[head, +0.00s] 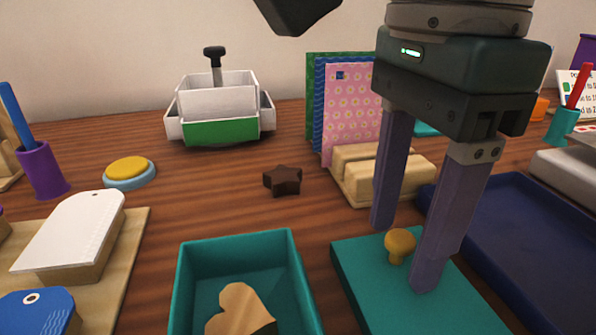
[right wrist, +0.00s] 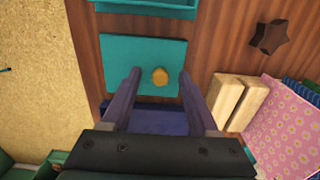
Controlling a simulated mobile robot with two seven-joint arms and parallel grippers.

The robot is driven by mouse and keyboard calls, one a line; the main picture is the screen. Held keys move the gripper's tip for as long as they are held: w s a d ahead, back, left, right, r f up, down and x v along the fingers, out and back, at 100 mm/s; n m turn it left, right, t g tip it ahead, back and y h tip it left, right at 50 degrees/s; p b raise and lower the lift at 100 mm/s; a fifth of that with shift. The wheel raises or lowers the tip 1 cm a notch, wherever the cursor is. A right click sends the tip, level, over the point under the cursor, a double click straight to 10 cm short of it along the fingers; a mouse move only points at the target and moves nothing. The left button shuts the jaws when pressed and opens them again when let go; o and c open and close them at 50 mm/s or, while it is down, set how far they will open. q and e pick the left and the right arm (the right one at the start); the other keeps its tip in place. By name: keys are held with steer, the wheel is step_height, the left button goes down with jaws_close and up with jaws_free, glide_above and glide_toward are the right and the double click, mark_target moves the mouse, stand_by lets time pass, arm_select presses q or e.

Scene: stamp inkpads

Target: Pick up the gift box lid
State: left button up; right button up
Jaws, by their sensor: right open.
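The gift box lid (head: 360,268) is a flat teal square with a round mustard-yellow knob (head: 399,243) on top. It lies on the wooden table. The lid also shows in the right wrist view (right wrist: 118,50), with its knob (right wrist: 160,77) near the middle. My right gripper (head: 403,256) points down over the lid, open, with one finger on each side of the knob. A gap shows between the knob and both fingers in the wrist view. The open teal gift box (head: 181,280) stands left of the lid with a wooden heart (head: 240,310) inside. My left gripper is not in view.
A dark blue tray (head: 530,225) is close on the lid's right. Behind are a wooden holder (head: 355,180) with patterned cards (head: 350,110) and a dark star (head: 283,180). A wooden board (head: 120,260) lies at left. Bare table shows around the star.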

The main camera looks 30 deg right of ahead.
steer(key=shift+c, duration=0.2)
jaws_close()
stand_by(0.4)
